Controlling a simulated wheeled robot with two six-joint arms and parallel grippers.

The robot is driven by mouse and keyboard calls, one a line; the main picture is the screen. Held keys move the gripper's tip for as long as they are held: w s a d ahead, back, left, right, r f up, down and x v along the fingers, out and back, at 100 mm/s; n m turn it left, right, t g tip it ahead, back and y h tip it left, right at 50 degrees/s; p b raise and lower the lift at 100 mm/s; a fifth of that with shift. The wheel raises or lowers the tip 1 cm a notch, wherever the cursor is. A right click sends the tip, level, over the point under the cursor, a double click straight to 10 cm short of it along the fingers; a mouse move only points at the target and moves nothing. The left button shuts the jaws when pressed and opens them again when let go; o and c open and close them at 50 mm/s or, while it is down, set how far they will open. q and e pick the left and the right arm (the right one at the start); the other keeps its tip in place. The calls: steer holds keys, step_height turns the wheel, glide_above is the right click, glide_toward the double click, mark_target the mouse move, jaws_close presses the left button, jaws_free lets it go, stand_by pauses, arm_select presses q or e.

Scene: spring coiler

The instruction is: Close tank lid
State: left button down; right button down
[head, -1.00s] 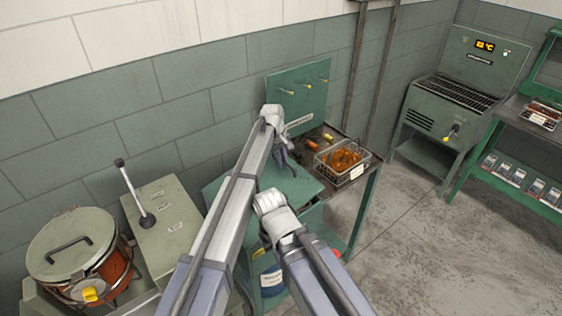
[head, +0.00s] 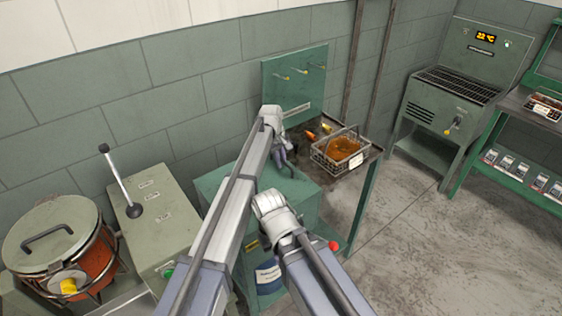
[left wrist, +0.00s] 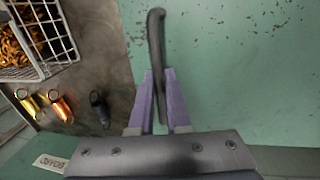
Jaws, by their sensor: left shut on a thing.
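The tank is the green cabinet (head: 300,225) in the middle of the head view, with a blue label on its front. Its flat green lid (head: 215,183) appears to lie level on top, but my arm hides much of it, so I cannot tell if it is fully down. My left gripper (head: 289,172) is at the lid's far right part. In the left wrist view the purple fingers of my left gripper (left wrist: 160,105) are shut on a dark bar handle (left wrist: 155,35) on the green lid surface (left wrist: 235,70). My right gripper does not show.
A dark bench with a wire basket (head: 325,157) of orange springs stands right of the tank, with small coloured cylinders (left wrist: 60,105) beside it. A hook board (head: 292,88) is behind. A lever box (head: 165,225) and round lidded pot (head: 55,225) are left. Open floor is right.

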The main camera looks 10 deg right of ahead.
arm_select(q)
steer(key=c, duration=1.2)
jaws_free()
steer(key=shift+s+f, duration=0.1)
steer(key=shift+s, duration=0.05)
steer(key=shift+o, duration=0.2)
steer(key=shift+a+r+p, duration=0.15)
steer(key=shift+r+p, duration=0.45)
steer(key=shift+p, duration=0.1)
step_height(320, 180, up, 7)
steer(key=a+p, duration=0.1)
steer(key=p, duration=0.5)
steer(key=shift+s+f, duration=0.2)
steer(key=shift+s, duration=0.1)
steer(key=shift+f, duration=0.1)
